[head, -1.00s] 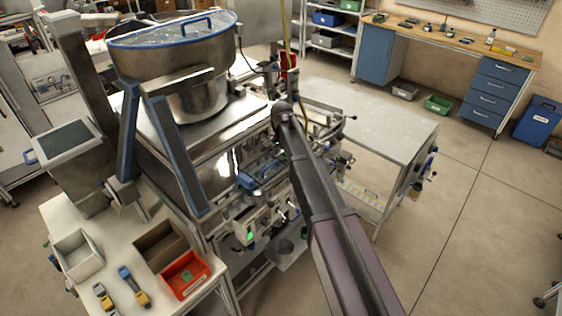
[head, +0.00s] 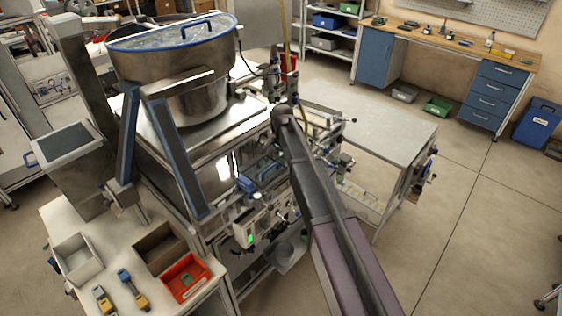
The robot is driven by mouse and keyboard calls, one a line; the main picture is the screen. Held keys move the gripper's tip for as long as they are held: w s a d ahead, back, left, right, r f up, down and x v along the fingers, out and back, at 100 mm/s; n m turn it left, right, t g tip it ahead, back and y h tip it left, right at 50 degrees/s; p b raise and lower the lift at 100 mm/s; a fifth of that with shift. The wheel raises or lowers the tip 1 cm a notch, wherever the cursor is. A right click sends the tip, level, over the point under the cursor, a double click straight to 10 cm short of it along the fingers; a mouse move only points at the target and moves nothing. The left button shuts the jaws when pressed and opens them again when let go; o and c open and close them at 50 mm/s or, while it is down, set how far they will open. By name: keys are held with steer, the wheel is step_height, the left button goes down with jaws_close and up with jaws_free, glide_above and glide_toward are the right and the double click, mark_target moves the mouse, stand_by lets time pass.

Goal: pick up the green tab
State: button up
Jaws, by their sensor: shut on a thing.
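My arm reaches from the bottom right up to a dark joint near the middle of the head view. The part beyond that joint is hidden behind the arm or lost among the machine's fittings, so I cannot make out my gripper or anything in it. No green tab can be picked out with certainty. A small dark green piece (head: 186,280) lies in the orange-red tray (head: 204,287) at the lower left, but it is too small to identify.
A steel machine with a large blue-rimmed bowl (head: 196,98) stands left of my arm. A grey side table (head: 390,128) is bare at the right. The lower-left bench holds a white bin (head: 89,271), a brown bin (head: 160,265) and yellow-and-blue tools (head: 137,298). Open floor lies at right.

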mark_target(281, 160)
steer(key=shift+r, duration=0.2)
step_height(281, 160, up, 10)
steer(key=p, duration=1)
steer(key=shift+f, duration=0.2)
